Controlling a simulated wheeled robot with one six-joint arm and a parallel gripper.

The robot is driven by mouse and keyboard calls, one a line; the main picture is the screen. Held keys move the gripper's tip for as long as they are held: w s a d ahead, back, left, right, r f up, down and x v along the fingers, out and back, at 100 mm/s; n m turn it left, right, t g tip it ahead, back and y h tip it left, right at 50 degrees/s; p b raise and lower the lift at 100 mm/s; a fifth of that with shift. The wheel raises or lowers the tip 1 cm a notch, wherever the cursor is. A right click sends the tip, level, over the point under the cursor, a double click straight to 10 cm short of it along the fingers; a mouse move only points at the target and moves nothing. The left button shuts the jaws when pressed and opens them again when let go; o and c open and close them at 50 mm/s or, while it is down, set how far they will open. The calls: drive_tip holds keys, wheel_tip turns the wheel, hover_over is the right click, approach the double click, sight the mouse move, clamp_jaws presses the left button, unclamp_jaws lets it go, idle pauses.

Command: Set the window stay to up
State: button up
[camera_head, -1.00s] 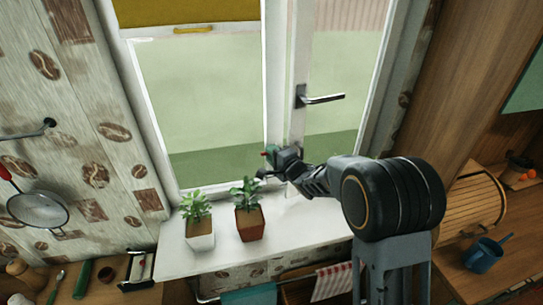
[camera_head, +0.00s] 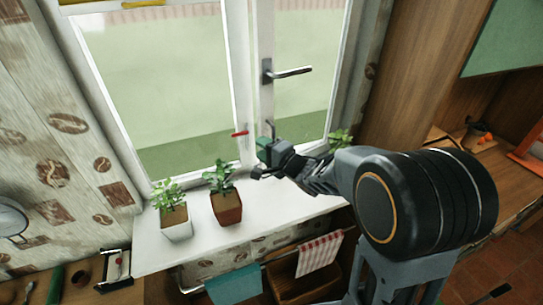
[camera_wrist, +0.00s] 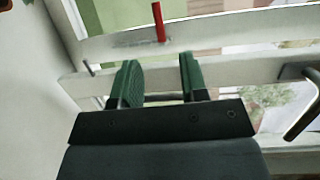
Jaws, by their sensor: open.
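The window stay shows as a small red-handled lever (camera_head: 240,134) low on the white window frame, lying roughly level in the head view. In the wrist view its red handle (camera_wrist: 159,22) stands ahead of the fingertips, roughly in line with the gap between them. My gripper (camera_head: 261,157) is just right of the red handle and below it, apart from it. In the wrist view my gripper (camera_wrist: 157,72) has its two green-padded fingers spread with nothing between them. The stay's mounting is too small to make out.
A grey window handle (camera_head: 288,73) sits above my gripper on the sash. Potted plants stand on the white sill, in a white pot (camera_head: 177,225) and a brown pot (camera_head: 227,207), left of my gripper. Another plant (camera_head: 340,139) is partly hidden behind my arm.

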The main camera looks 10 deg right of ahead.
drive_tip(key=shift+v, duration=1.7)
